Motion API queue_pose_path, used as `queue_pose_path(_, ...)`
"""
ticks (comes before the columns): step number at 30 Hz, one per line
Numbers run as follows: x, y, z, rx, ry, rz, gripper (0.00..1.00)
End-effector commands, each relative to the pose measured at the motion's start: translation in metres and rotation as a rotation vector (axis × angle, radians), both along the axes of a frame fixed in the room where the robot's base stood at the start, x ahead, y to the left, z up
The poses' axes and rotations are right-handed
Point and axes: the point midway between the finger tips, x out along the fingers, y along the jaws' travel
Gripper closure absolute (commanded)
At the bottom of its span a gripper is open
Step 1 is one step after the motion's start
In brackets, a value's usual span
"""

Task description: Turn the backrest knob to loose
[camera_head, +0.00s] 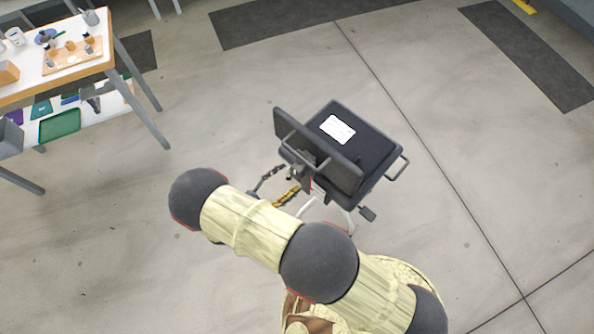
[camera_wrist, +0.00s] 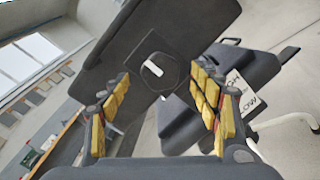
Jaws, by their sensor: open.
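The black chair shows in the head view with its backrest (camera_head: 318,150) and seat (camera_head: 371,143); a white label (camera_head: 337,130) lies on the seat. In the wrist view the back of the backrest (camera_wrist: 190,25) fills the top. The dark round backrest knob (camera_wrist: 166,78), with a white pointer mark (camera_wrist: 152,68), sits on a square plate there. My gripper (camera_head: 279,184) is behind the backrest, with its yellow-padded fingers apart. In the wrist view my gripper (camera_wrist: 161,82) frames the knob between its fingertips; I cannot tell whether they touch it. The knob is hidden in the head view.
A white sign with partly readable lettering (camera_wrist: 241,94) is on the chair at the right of the wrist view. A workbench (camera_head: 70,75) stands at the upper left. The floor around the chair is clear.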

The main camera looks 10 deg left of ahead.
Motion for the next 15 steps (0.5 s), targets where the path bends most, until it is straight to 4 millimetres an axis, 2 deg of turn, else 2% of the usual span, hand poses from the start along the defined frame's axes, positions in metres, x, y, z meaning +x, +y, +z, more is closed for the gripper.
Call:
queue_pose_path(7, 0.028, -0.024, -0.001, 0.000, 0.002, -0.003, 0.37)
queue_pose_path(15, 0.037, -0.031, 0.000, 0.000, 0.002, -0.001, 0.37)
